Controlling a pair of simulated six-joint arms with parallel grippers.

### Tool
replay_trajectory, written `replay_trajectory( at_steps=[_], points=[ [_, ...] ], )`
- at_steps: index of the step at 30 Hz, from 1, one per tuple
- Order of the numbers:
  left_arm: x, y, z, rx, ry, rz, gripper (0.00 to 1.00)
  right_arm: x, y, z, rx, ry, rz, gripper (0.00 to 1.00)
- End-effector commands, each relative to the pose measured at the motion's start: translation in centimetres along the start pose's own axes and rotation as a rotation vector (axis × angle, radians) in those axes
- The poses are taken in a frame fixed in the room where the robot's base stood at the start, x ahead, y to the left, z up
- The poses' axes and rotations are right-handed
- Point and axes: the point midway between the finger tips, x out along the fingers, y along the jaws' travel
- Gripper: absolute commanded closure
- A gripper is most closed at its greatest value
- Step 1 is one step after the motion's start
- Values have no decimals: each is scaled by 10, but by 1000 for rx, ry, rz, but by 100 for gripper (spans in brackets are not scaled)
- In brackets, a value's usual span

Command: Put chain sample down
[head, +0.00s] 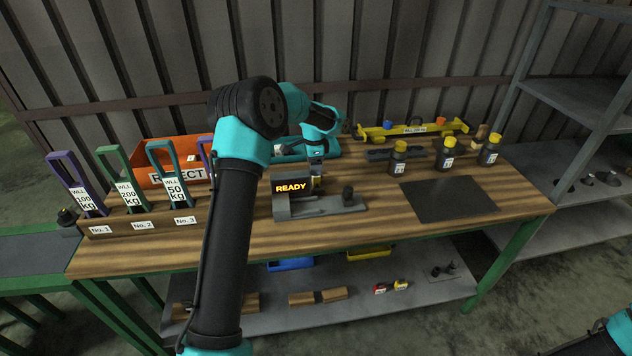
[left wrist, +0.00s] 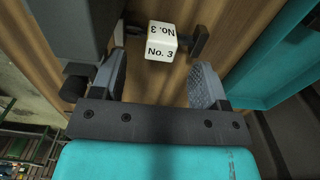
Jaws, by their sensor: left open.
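The chain sample shows in the left wrist view as a white tag (left wrist: 161,42) marked "No. 3" with dark metal end pieces (left wrist: 200,43) on either side. It appears to lie on the wooden bench top. My left gripper (left wrist: 158,68) is open, with one finger on each side below the tag and a visible gap to it. In the head view my left gripper (head: 316,152) is small and partly hidden, low behind the test device (head: 292,187) that reads "READY". The sample cannot be made out clearly there. My right gripper is out of view.
A teal tray (left wrist: 268,65) stands close to the right finger. Several dark bottles (head: 446,157), a black mat (head: 450,199) and a yellow beam (head: 400,132) are on the right.

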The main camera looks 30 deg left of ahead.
Motion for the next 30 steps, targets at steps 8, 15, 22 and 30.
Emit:
replay_trajectory(
  at_steps=[8, 15, 22, 30],
  points=[
    [2, 0, 0, 0, 0, 0, 32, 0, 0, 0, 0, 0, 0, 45],
    [28, -1, -6, 1, -1, 2, 32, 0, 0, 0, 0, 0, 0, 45],
    [51, -2, -6, 0, 0, 0, 32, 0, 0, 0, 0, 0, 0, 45],
    [51, -2, -6, 0, 0, -1, 32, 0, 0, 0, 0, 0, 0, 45]
  ],
)
